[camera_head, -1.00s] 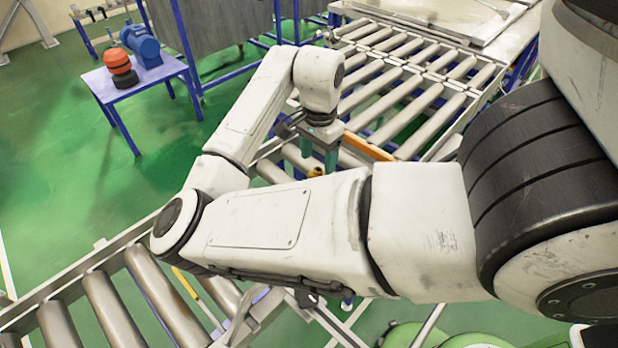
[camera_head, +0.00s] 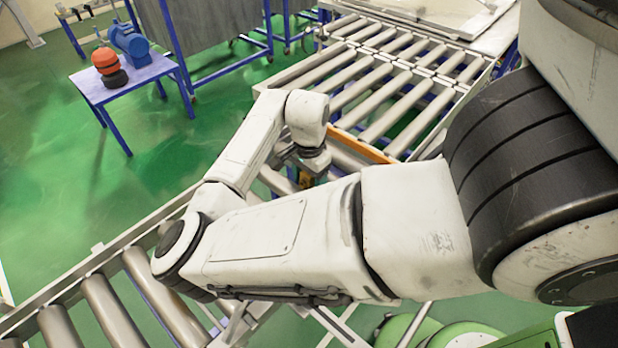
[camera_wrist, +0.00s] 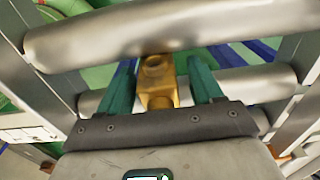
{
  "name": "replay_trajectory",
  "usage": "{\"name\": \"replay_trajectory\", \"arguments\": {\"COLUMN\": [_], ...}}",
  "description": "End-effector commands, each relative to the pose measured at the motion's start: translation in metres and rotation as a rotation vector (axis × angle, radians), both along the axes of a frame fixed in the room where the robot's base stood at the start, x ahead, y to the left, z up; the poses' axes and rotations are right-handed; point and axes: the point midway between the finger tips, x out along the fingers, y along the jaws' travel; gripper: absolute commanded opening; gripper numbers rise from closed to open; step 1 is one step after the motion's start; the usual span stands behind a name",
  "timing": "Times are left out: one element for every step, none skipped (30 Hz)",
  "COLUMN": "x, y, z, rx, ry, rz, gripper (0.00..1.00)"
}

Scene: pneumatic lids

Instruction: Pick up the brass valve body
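The brass valve body (camera_wrist: 158,84) is in the middle of the wrist view, golden with a round opening at its far end. It sits among the conveyor rollers. My gripper (camera_wrist: 161,62) is open, with one green finger on each side of the valve body. A narrow gap shows between each finger and the brass. In the head view a small brass patch of the valve body (camera_head: 306,181) shows below my wrist. Most of it and my fingertips are hidden there behind my arm.
Metal rollers (camera_wrist: 150,35) lie close around the fingers, with side rails beyond. The roller conveyor (camera_head: 385,85) continues to the back right, with an orange bar (camera_head: 362,146) across it. A blue table (camera_head: 135,80) with an orange-and-black part and a blue pump stands at the left.

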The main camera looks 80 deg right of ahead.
Motion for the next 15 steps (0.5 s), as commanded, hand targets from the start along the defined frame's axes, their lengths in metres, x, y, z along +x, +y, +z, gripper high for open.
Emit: {"name": "replay_trajectory", "arguments": {"x": [0.0000,0.0000,-0.0001,-0.0001,0.0000,-0.0001,0.0000,0.0000,0.0000,0.0000,0.0000,0.0000,0.0000,0.0000,0.0000], "y": [0.0000,0.0000,-0.0001,-0.0001,-0.0001,-0.0001,-0.0001,-0.0001,-0.0001,-0.0001,-0.0001,-0.0001,-0.0001,-0.0001,-0.0001], "z": [0.0002,0.0002,0.0003,0.0003,0.0004,0.0004,0.0004,0.0004,0.0005,0.0005,0.0005,0.0005,0.0005,0.0005,0.0005], "rx": [0.000,0.000,0.000,0.000,0.000,0.000,0.000,0.000,0.000,0.000,0.000,0.000,0.000,0.000,0.000], "ry": [0.000,0.000,0.000,0.000,0.000,0.000,0.000,0.000,0.000,0.000,0.000,0.000,0.000,0.000,0.000], "rz": [0.000,0.000,0.000,0.000,0.000,0.000,0.000,0.000,0.000,0.000,0.000,0.000,0.000,0.000,0.000], "gripper": [0.60,0.57,0.54,0.51,0.48,0.44,0.41,0.38,0.34,0.32,0.29,0.25,0.22,0.19,0.15]}}
